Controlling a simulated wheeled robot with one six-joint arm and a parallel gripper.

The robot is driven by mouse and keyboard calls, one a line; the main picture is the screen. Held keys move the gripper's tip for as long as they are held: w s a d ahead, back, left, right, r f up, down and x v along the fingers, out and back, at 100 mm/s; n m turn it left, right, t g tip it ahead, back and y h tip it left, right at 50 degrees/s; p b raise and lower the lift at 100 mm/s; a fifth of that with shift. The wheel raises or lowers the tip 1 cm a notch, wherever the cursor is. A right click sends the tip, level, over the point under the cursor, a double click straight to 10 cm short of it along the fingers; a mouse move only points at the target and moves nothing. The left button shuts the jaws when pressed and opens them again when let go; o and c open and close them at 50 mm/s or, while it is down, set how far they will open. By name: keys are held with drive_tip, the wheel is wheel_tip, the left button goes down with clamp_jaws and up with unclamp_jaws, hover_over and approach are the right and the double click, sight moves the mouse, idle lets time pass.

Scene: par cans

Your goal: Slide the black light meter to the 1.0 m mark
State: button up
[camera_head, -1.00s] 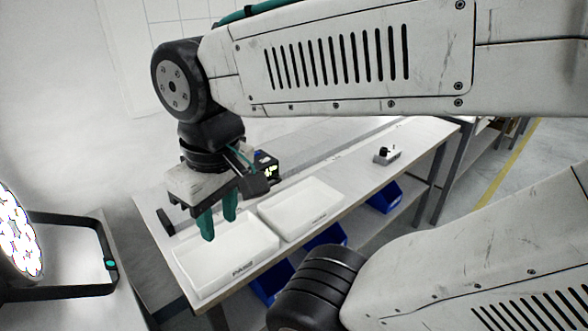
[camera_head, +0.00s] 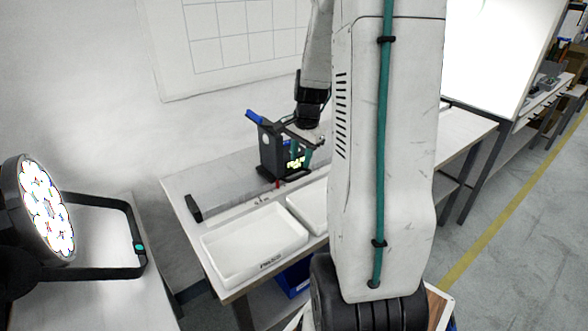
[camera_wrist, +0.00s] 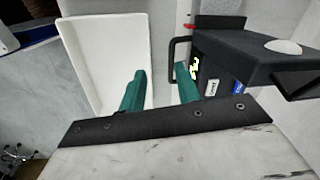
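The black light meter (camera_head: 270,152) stands upright on the bench at the rail, its lit display facing the trays. In the wrist view the meter (camera_wrist: 255,58) is at the right, with a white dome on top and a black loop handle (camera_wrist: 172,52) on its near side. My gripper (camera_head: 303,156) is at the display side of the meter. Its two teal fingers are apart in the wrist view (camera_wrist: 160,72); the right one is close to the handle, and I cannot tell whether they touch. Nothing shows held between them. A red pointer (camera_head: 277,183) is at the meter's foot. The 1.0 m mark is not readable.
A white tray (camera_head: 215,252) lies in front of the rail, with a second tray (camera_head: 300,212) partly behind my arm. A black block (camera_head: 193,208) stands at the rail's left end. A lit par can (camera_head: 45,205) is at the far left. My arm hides the bench's middle.

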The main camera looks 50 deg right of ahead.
sight(301, 176)
drive_tip(key=d+f, duration=0.1)
drive_tip(key=f, duration=0.1)
drive_tip(key=w+d+f+m, duration=0.1)
drive_tip(key=f, duration=0.2)
drive_tip(key=w+d+f+m, duration=0.1)
drive_tip(key=f, duration=0.2)
drive_tip(key=shift+w+d+f+t+h, duration=0.1)
drive_tip(key=shift+w+f+t+h, duration=0.1)
drive_tip(key=shift+f+t+h, duration=0.1)
clamp_jaws()
